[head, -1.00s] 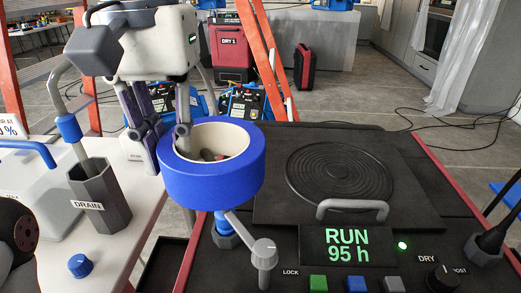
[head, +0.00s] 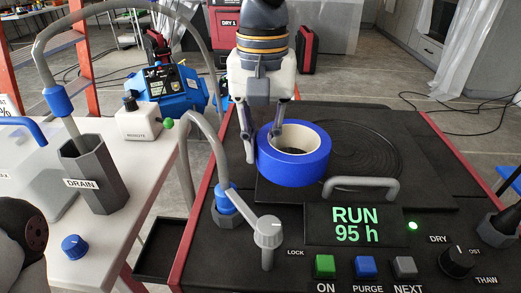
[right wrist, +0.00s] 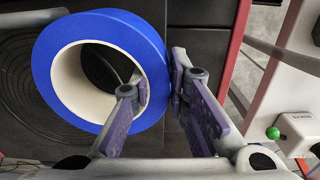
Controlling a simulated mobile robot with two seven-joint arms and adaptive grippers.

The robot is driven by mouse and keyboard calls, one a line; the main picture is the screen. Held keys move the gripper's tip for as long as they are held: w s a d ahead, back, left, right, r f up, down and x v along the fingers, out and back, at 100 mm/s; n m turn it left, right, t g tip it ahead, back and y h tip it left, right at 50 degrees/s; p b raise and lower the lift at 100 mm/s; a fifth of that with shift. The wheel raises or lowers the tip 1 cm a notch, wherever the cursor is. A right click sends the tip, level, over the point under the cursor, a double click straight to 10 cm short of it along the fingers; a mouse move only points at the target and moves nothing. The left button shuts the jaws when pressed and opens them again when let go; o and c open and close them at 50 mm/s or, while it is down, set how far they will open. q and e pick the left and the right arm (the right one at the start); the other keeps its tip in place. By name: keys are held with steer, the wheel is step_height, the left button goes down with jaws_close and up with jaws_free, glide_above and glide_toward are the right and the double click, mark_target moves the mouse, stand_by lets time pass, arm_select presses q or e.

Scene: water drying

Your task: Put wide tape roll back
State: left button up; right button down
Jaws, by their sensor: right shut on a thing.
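The wide blue tape roll (head: 296,172) has a pale core and is over the dark machine top, at the left of the round ribbed plate (head: 365,152). My right gripper (head: 263,146) is shut on the roll's left wall, one finger inside the core and one outside. The right wrist view also shows this grip (right wrist: 160,82) on the blue roll (right wrist: 95,28), with part of the ribbed plate beneath it. The roll lies about flat. I cannot tell whether it touches the surface. My left gripper is not in view.
A grey handle (head: 362,189) and the RUN 95 h display (head: 354,225) are in front of the roll. A hose fitting with a lever (head: 267,232) stands at the front left. A white table (head: 110,215) with a DRAIN holder (head: 93,180) is at the left.

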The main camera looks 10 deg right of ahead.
step_height(320, 180, down, 2)
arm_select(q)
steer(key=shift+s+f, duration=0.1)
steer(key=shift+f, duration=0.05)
arm_select(e)
steer(key=shift+r, duration=0.1)
steer(key=c, duration=1.6)
jaws_free()
steer(key=shift+o, duration=0.2)
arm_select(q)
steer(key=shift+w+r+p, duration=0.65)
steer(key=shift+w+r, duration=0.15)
arm_select(e)
step_height(320, 180, up, 12)
